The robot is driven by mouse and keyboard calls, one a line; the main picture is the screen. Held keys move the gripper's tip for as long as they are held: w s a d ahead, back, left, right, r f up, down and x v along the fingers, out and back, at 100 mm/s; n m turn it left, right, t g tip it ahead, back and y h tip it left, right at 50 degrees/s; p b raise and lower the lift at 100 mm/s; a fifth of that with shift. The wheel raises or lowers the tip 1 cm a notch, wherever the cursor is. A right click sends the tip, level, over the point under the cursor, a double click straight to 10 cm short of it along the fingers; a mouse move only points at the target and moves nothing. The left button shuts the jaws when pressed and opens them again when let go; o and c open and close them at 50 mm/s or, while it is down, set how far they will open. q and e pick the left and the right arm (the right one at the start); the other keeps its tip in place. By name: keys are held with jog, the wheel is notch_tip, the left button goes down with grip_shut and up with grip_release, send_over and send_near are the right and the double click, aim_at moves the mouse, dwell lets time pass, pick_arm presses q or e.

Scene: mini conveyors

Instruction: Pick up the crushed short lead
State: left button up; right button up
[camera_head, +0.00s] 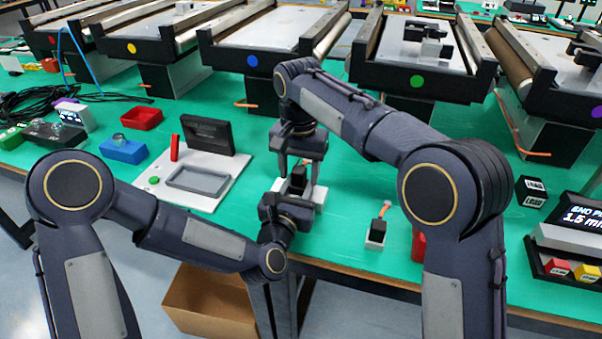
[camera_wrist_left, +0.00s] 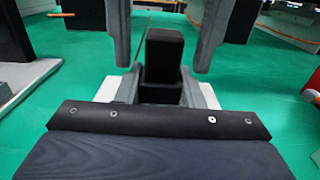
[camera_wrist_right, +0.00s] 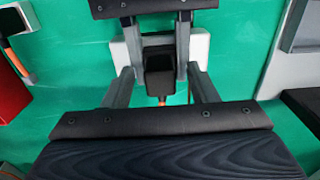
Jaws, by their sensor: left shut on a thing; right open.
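A black block (camera_head: 298,180) with white pieces (camera_head: 318,195) at its sides stands near the table's front edge. My left gripper (camera_head: 293,198) is shut on the black block, which also shows in the left wrist view (camera_wrist_left: 163,55). My right gripper (camera_head: 299,170) comes from above with its fingers open on either side of the block, apart from it. In the right wrist view a bit of orange lead (camera_wrist_right: 162,99) shows at the block's end, between my right fingers (camera_wrist_right: 162,92). Most of that lead is hidden, and I cannot tell whether it is crushed.
Right of the grippers stands a small black-and-white block (camera_head: 376,236) with an orange lead (camera_head: 384,209). A red bin (camera_head: 418,245) is partly behind my right arm. A pale board with a grey tray (camera_head: 198,180) lies to the left. Mini conveyors (camera_head: 262,62) line the back.

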pick_arm(q)
jog(key=shift+f, duration=0.4)
pick_arm(e)
jog(key=c, duration=1)
jog(key=shift+c, duration=0.4)
notch_tip(320, 180, up, 10)
pick_arm(q)
jog(key=o, duration=1.2)
jog(key=shift+r, duration=0.15)
jog(key=shift+o, duration=0.2)
jog(key=shift+s+a, duration=0.1)
